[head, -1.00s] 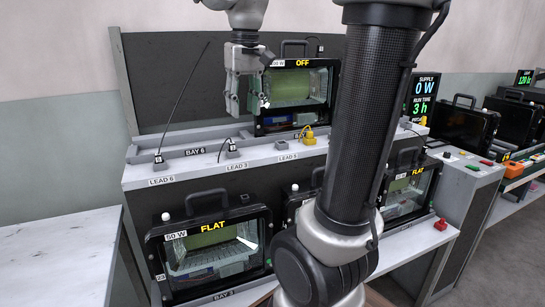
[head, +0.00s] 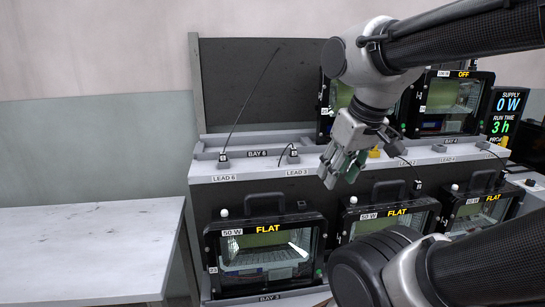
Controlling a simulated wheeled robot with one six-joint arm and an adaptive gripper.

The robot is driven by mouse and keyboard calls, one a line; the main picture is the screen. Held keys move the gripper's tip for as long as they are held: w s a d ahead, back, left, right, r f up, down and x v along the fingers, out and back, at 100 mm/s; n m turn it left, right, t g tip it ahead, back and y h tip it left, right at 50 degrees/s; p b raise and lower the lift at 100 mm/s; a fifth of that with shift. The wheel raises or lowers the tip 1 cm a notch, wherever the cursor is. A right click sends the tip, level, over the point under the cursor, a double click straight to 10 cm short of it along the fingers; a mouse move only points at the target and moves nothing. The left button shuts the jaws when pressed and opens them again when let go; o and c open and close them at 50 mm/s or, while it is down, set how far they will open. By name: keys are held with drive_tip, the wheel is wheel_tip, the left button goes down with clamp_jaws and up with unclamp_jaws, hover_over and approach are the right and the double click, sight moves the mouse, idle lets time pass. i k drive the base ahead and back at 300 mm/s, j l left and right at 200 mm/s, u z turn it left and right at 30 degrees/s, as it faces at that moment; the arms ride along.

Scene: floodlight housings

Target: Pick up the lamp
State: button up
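Several black-framed lamps with top handles and glass fronts stand in a two-level rack. The lower left lamp (head: 212,262) reads FLAT and 50 W. The lower middle lamp (head: 345,222) and lower right lamp (head: 446,212) also read FLAT; my arm partly covers both. An upper lamp (head: 325,108) is largely hidden behind my gripper. The upper right lamp (head: 488,100) reads OFF. My gripper (head: 340,177) points down and left in front of the upper ledge, above the lower lamps. Its fingers look spread; a small green part shows beside them, and I cannot tell what it is.
An empty grey table (head: 85,245) stands at the left. The rack's upper ledge (head: 245,174) carries leads, one with a tall thin cable. A supply display (head: 508,110) reads 0 W and 3 h. The upper left bay (head: 255,100) is bare.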

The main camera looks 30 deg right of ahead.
sight(267, 249)
drive_tip(key=z, duration=2.1)
drive_tip(key=u, duration=1.95)
drive_tip(key=j+u, duration=0.15)
drive_tip(key=j, duration=0.5)
drive_tip(key=k, duration=0.05)
